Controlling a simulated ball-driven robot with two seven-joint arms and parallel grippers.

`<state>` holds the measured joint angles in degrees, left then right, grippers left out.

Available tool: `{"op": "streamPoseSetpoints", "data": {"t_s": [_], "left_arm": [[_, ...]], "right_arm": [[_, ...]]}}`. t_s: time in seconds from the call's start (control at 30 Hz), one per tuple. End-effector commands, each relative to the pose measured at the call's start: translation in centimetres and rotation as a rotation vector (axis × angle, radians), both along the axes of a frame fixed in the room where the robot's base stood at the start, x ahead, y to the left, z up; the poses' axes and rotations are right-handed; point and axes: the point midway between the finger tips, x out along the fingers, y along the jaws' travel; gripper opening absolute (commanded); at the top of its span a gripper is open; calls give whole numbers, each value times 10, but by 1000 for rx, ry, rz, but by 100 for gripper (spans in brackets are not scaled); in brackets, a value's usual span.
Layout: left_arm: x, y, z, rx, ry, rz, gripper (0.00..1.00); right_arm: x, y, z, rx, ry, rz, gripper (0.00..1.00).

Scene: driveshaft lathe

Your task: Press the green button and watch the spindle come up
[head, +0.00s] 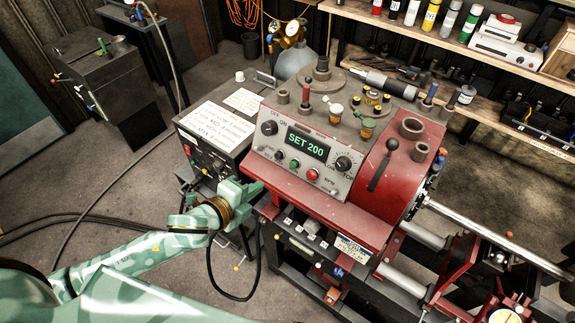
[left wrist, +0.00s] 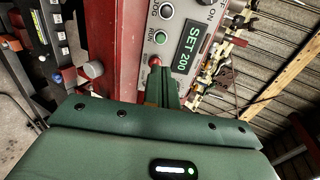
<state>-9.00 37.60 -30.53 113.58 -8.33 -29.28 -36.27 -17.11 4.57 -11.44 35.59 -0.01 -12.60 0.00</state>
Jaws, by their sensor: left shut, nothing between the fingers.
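The green button (head: 295,163) is on the grey control panel of the red lathe headstock, below a lit display (head: 307,144) reading SET 200. A red button (head: 312,173) sits to its right. My left gripper (head: 257,187) is shut and empty, below and left of the green button, apart from it. In the left wrist view the green button (left wrist: 161,37), labelled RUN, is clear of the fingers (left wrist: 161,80); their tips line up closer to the red button (left wrist: 155,60). A long bright shaft (head: 500,235) extends right from the headstock. My right gripper is not in view.
A dark box with paper notes (head: 215,127) stands left of the headstock. Small cups and tools lie on the headstock top. A shelf (head: 450,45) with bottles is behind. Cables (head: 90,215) run over the floor at left.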

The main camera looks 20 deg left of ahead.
Motion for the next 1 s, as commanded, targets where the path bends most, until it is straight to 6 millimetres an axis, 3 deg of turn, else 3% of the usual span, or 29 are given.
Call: {"op": "streamPoseSetpoints", "data": {"t_s": [0.33,0.8,1.0], "left_arm": [[13,-5,-4,-5,-1,1,0],[95,-35,-42,-5,-1,1,0],[115,-42,-52,-6,-1,0,0]], "right_arm": [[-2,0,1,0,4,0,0],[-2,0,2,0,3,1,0],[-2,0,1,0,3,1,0]]}}
